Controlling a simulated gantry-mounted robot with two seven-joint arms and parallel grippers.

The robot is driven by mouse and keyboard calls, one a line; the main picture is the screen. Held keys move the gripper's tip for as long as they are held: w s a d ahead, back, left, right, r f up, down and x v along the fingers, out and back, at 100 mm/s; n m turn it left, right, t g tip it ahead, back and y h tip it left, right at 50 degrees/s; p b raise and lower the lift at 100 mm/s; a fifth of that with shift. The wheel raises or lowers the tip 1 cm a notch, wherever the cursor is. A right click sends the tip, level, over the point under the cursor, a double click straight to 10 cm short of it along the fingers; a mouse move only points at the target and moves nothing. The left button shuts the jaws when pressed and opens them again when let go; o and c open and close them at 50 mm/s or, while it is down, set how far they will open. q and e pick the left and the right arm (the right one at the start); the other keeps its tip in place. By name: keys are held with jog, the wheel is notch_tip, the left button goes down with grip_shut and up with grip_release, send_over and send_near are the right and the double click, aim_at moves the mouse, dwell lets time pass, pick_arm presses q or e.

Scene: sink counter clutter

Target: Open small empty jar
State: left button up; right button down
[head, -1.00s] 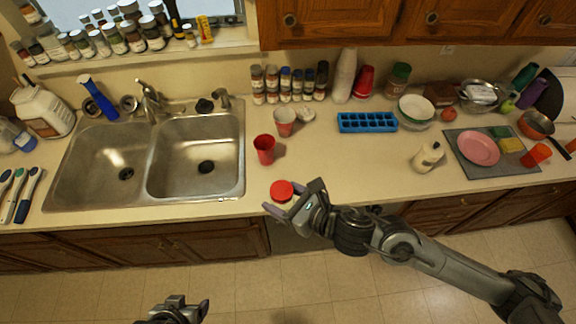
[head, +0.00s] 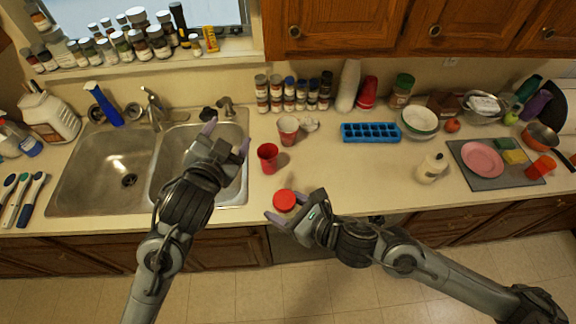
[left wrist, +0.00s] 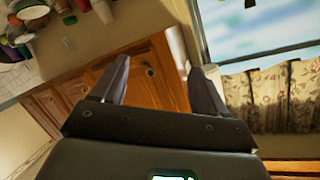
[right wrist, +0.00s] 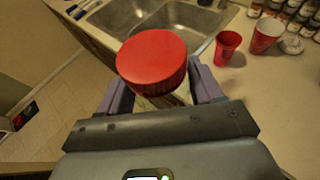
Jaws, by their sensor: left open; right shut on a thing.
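The small jar with a red lid (head: 284,199) is held by my right gripper (head: 284,216) at the counter's front edge, right of the sink. In the right wrist view the red lid (right wrist: 152,62) faces the camera above the fingers, and the jar's body is mostly hidden beneath it. My right gripper (right wrist: 160,95) is shut on the jar, with a finger on either side. My left gripper (head: 227,137) is open and empty, raised over the right sink basin.
A red cup (head: 268,157) stands just behind the jar, and another cup (head: 288,130) stands further back. A blue ice tray (head: 370,132) and a white bottle (head: 432,168) are to the right. The counter between the jar and the bottle is clear.

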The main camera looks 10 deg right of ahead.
pick_arm(q)
jog(key=s+d+r+m+h, duration=0.1)
jog(key=d+r+m+h, duration=0.5)
jog(key=d, duration=0.5)
jog(key=s+d+r+m+g+h, duration=0.25)
jog(key=s+d+m+g, duration=0.3)
jog(key=d+m, duration=0.4)
jog(key=s+d+r+m+g+h, duration=0.1)
jog(key=s+d+m+g+h, duration=0.25)
jog(key=s+d+m, duration=0.5)
jog(key=m+g+y, duration=0.5)
jog(key=m+y, duration=1.2)
jog(key=m, duration=1.7)
send_near(288, 196)
jog(key=shift+w+d+f, duration=0.1)
jog(key=shift+f, duration=3.65)
